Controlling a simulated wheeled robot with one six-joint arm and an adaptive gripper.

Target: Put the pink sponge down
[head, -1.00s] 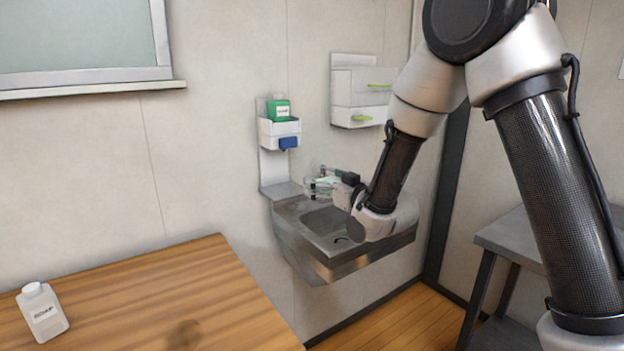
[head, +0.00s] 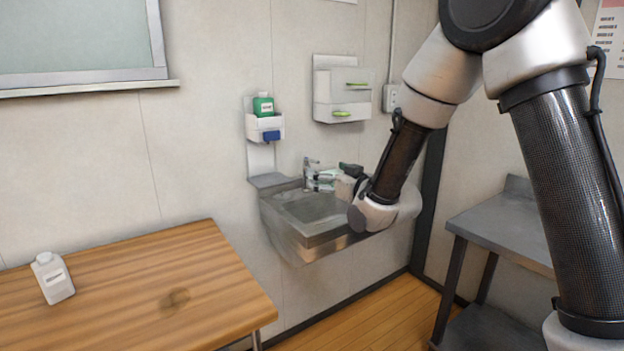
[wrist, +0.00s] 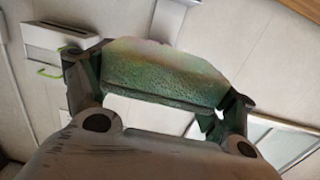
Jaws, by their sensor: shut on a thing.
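The sponge (wrist: 165,75) fills the upper middle of the wrist view. It looks mostly green and porous, with a faint pinkish tint along its upper edge. My gripper (wrist: 158,95) is shut on it, with one finger at each end. In the head view my gripper (head: 338,178) is small, over the right part of the metal sink (head: 295,235). The sponge cannot be made out clearly there.
A faucet (head: 308,168) stands at the back of the sink. A white wall holder (head: 264,127) carries a green bottle (head: 263,105). A wooden table (head: 120,300) with a white soap bottle (head: 53,278) is at left, a grey metal table (head: 500,235) at right.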

